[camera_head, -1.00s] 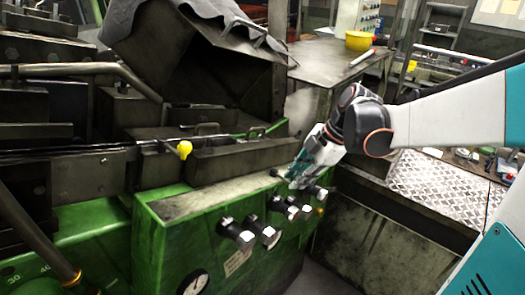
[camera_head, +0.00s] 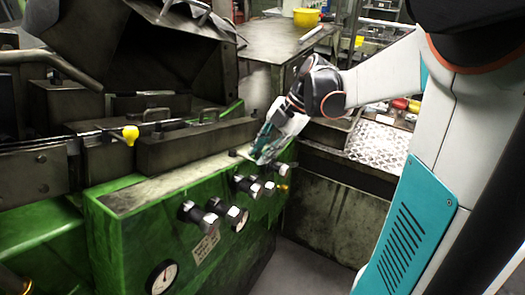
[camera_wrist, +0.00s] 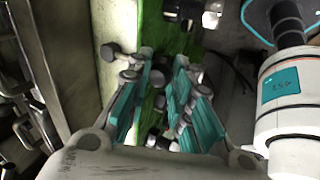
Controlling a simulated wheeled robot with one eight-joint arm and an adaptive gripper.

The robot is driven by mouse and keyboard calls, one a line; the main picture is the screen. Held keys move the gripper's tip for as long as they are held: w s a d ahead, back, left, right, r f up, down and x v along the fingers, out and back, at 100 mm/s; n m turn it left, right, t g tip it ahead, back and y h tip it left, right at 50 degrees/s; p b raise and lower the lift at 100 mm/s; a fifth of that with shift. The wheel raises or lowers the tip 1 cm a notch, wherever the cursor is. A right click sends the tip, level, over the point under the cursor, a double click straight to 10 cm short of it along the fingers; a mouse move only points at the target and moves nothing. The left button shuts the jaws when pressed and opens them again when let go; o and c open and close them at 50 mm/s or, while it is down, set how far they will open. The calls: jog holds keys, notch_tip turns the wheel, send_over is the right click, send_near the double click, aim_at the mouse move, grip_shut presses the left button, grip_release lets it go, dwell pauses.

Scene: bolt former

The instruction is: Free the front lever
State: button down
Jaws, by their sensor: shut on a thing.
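My gripper (camera_head: 259,157) is at the right end of the green machine (camera_head: 150,203), beside the top edge of its front panel. In the wrist view its teal-padded fingers (camera_wrist: 163,66) point at the green front, with a narrow gap between the tips. They are shut on a small part there, which I take to be the front lever; it is mostly hidden by the fingers. A dark round knob (camera_wrist: 108,50) on the pale top ledge stands just left of the fingers.
Black knobs with bright ends (camera_head: 236,216) and a round gauge (camera_head: 162,277) are on the front panel. A bench with a yellow bowl (camera_head: 305,17) stands behind. Floor (camera_head: 305,268) shows at the lower right.

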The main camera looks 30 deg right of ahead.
jog(key=c, duration=1.4)
grip_release()
jog(key=shift+w+d, duration=0.1)
jog(key=shift+d, duration=0.05)
jog(key=v, duration=1.2)
jog(key=shift+f, duration=0.1)
